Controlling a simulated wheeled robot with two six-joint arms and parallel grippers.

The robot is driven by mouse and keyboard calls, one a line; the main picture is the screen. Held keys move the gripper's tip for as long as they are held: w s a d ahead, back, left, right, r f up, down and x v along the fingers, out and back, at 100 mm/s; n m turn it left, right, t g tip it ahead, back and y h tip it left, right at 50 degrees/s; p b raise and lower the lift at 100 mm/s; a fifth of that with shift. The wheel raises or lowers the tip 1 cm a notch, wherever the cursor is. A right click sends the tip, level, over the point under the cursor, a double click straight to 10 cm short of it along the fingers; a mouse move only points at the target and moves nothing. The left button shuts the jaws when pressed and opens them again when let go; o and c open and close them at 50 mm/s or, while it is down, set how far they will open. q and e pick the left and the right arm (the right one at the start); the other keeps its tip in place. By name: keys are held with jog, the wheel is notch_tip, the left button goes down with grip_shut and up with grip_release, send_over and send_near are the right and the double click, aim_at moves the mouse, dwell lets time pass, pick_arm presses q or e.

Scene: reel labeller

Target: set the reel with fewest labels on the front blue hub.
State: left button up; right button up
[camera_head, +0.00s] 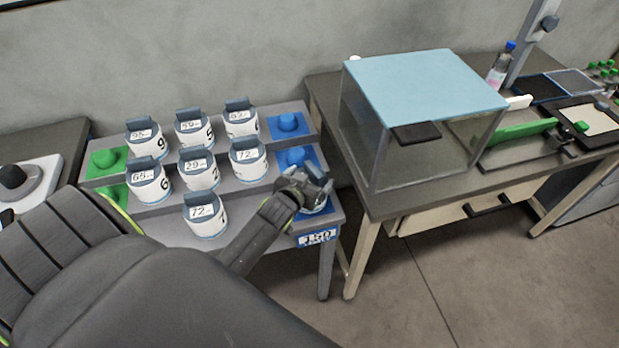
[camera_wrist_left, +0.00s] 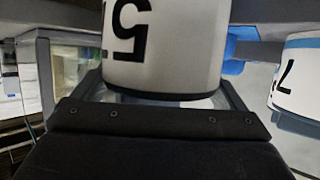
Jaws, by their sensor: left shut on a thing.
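My left gripper (camera_head: 303,184) is shut on a white reel (camera_head: 318,207) over the front blue pad (camera_head: 303,228), at the right end of the rack's lowest step. The gripper and reel hide the front blue hub, so I cannot tell whether the reel is seated. In the left wrist view the held reel (camera_wrist_left: 165,45) fills the top middle; a large 5 and part of another digit show on it. Several other white reels stand on the stepped rack, including one marked 29 (camera_head: 200,172) and a front one marked 72 (camera_head: 206,216). My right gripper is out of view.
Two more blue hubs stand behind, the back one (camera_head: 288,122) and the middle one (camera_head: 296,158), both bare. Green hubs (camera_head: 106,158) are at the rack's left. A clear case with a light blue lid (camera_head: 425,82) stands on the bench at right.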

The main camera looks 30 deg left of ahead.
pick_arm(q)
jog(key=shift+f+b, duration=0.4)
jog(key=shift+f, duration=0.15)
jog(key=o, duration=0.8)
jog(key=shift+c, duration=0.2)
jog(key=shift+p+v, duration=0.95)
jog(key=shift+v, duration=0.15)
jog(key=p+v, duration=0.5)
jog(key=v, duration=0.4)
jog(key=shift+a, duration=0.1)
